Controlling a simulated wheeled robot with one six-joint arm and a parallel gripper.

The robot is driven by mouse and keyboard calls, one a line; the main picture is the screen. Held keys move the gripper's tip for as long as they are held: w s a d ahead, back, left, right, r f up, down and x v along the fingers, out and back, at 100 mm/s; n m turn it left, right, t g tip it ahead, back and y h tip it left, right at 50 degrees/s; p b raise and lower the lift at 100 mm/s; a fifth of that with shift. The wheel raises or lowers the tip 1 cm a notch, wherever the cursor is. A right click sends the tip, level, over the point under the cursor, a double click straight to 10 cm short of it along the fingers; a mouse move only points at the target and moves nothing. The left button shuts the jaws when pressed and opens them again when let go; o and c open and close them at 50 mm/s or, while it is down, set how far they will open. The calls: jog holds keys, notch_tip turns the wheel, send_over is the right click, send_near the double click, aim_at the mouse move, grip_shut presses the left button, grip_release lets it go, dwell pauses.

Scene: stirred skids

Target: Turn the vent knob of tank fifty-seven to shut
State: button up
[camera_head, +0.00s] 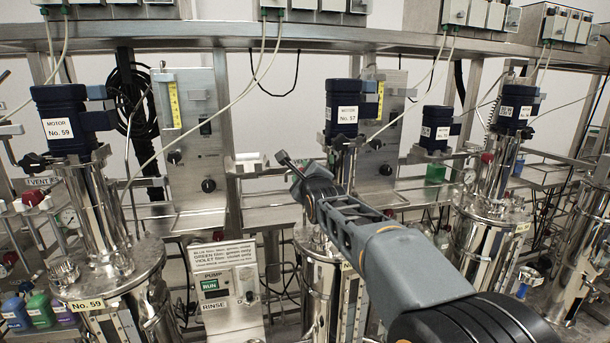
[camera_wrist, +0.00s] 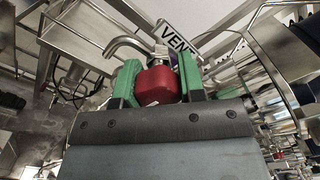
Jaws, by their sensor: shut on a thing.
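Tank fifty-seven (camera_head: 318,268) stands at mid-picture in the head view, under the motor labelled No. 57 (camera_head: 342,115). My arm crosses in front of it and hides part of its top. In the wrist view my gripper (camera_wrist: 158,68) has its two green fingers on either side of a red knob (camera_wrist: 157,87) and is shut on it. A bent metal pipe (camera_wrist: 128,44) and a tilted plate reading VENT (camera_wrist: 178,35) are just beyond the knob. The knob itself is hidden in the head view.
Tank No. 59 (camera_head: 105,285) with its motor (camera_head: 68,120) stands at left. Another tank (camera_head: 490,225) stands at right. A rinse pump box (camera_head: 222,287) is left of tank fifty-seven. Hoses hang from the overhead shelf (camera_head: 200,38).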

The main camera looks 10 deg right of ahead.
jog(key=shift+m, duration=0.3)
jog(key=o, duration=0.9)
jog(key=s+b, duration=0.1)
jog(key=s, duration=1.2)
jog(key=shift+s, duration=0.4)
